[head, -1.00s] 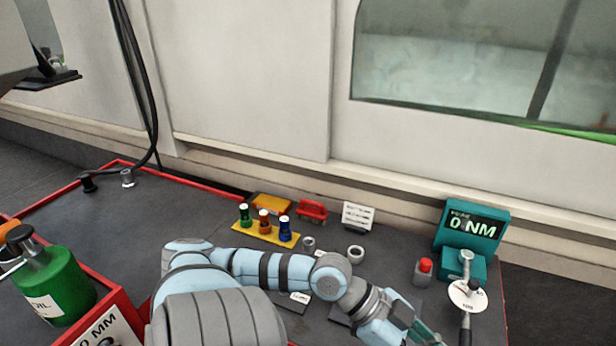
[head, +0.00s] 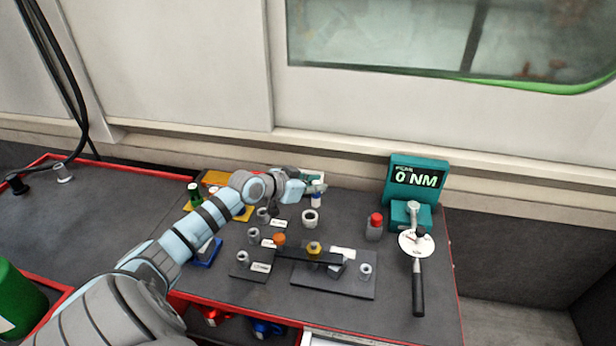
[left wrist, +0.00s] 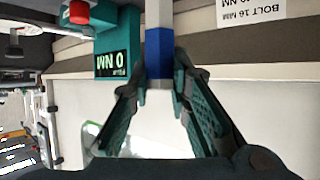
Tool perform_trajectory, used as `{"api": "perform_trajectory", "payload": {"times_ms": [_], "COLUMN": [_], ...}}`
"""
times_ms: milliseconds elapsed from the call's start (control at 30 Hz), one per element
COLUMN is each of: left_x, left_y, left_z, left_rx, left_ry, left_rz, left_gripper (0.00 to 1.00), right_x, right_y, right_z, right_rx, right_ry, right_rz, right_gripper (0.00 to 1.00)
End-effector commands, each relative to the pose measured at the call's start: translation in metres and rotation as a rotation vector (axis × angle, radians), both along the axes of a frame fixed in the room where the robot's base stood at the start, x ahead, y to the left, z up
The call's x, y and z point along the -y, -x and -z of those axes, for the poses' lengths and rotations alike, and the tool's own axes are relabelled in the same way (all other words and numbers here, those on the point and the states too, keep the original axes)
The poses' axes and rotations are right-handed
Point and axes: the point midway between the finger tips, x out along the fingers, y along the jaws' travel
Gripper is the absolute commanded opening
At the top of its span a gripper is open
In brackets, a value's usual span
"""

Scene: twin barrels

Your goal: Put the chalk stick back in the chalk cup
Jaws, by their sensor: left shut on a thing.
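My left gripper (head: 314,188) is shut on a white stick with a blue band, which I take as the chalk stick (head: 316,200). In the left wrist view the teal fingers (left wrist: 160,90) close on the chalk stick (left wrist: 159,45) at its blue part. In the head view the stick looks upright. A pale, open-topped round cup, which looks like the chalk cup (head: 310,219), stands just below the stick in the picture. The height of the stick above the bench cannot be told. My right gripper is not in view.
A teal torque tester (head: 415,175) reading 0 NM and a red-topped grey container (head: 374,228) stand to the right. A dark fixture plate (head: 335,280) with a black bar lies in front. Small grey cups (head: 253,235) stand left. A green bottle (head: 195,194) stands behind my arm.

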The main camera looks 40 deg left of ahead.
Motion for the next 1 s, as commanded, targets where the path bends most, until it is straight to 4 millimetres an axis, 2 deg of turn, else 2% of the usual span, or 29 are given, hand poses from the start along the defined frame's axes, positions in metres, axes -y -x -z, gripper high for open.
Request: {"api": "perform_trajectory", "payload": {"times_ms": [100, 167, 567, 1000], "left_x": [-0.024, -0.029, -0.031, -0.03], "left_y": [-0.011, -0.012, -0.011, -0.011], "left_z": [0.001, 0.002, 0.001, 0.055], "left_rx": [0.001, 0.0, 0.0, 0.0], "left_ry": [0.0, 0.0, -0.004, -0.004], "left_rz": [-0.08, -0.098, -0.102, -0.101], "left_gripper": [0.0, 0.0, 0.0, 0.0], "right_x": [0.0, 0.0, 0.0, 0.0], "right_y": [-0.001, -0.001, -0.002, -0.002], "right_z": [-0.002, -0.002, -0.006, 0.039], "right_rx": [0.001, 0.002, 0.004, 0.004], "right_ry": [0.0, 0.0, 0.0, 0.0], "right_rz": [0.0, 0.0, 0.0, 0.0], "right_gripper": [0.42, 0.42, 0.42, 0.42]}}
